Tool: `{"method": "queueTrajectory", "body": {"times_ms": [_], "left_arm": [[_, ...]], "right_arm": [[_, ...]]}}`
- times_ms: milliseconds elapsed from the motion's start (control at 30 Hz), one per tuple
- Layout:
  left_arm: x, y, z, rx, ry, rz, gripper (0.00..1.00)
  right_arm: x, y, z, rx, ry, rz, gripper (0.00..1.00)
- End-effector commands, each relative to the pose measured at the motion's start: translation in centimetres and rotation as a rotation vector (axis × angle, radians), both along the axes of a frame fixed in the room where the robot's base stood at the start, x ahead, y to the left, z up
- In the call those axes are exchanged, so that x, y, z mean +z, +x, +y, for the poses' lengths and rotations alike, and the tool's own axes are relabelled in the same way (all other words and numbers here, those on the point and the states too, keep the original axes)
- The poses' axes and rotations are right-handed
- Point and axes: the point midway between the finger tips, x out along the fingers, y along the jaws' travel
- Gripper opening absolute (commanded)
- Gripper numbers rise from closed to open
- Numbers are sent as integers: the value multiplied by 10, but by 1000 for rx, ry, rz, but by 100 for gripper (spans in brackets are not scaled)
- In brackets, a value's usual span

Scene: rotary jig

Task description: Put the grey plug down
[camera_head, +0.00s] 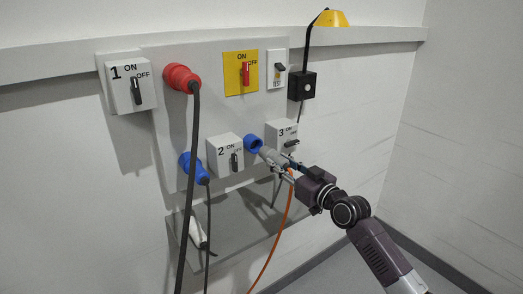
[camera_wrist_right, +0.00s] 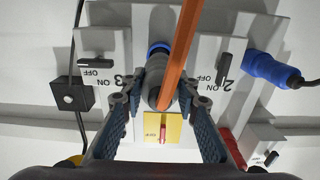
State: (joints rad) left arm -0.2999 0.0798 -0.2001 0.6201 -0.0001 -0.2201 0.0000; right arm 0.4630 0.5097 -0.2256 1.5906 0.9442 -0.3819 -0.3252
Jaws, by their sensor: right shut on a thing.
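The grey plug (camera_head: 271,156) has an orange cable (camera_head: 281,229) hanging from its rear. Its front end is at the blue socket (camera_head: 253,143) between switch boxes 2 and 3; I cannot tell whether it sits inside. My right gripper (camera_head: 284,166) is shut on the grey plug from the right. In the right wrist view the grey plug (camera_wrist_right: 160,84) lies between the two fingers (camera_wrist_right: 162,105), the blue socket (camera_wrist_right: 159,48) lies behind it, and the orange cable crosses in front. My left gripper is not in view.
A red plug (camera_head: 181,78) and a blue plug (camera_head: 195,168) have dark hanging cables. Switch box 1 (camera_head: 121,98), box 2 (camera_head: 224,146) and box 3 (camera_head: 282,127) stick out from the panel. A grey shelf (camera_head: 240,222) is below. A yellow lamp (camera_head: 331,19) is above right.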

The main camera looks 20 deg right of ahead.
Motion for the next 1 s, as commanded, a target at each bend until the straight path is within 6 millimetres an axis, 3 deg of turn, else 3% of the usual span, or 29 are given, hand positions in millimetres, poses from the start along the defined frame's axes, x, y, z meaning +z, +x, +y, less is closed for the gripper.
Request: {"method": "queueTrajectory", "body": {"times_ms": [333, 467, 767, 1000], "left_arm": [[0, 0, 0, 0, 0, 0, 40], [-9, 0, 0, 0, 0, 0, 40], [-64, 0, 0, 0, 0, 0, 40], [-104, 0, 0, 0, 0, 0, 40]], "right_arm": [[2, -1, 0, 0, 1, -4, 0], [-12, -3, 8, 5, 3, -1, 0], [-92, -24, 70, 18, 5, -3, 0], [-103, -3, 90, 8, 2, -8, 0]]}}
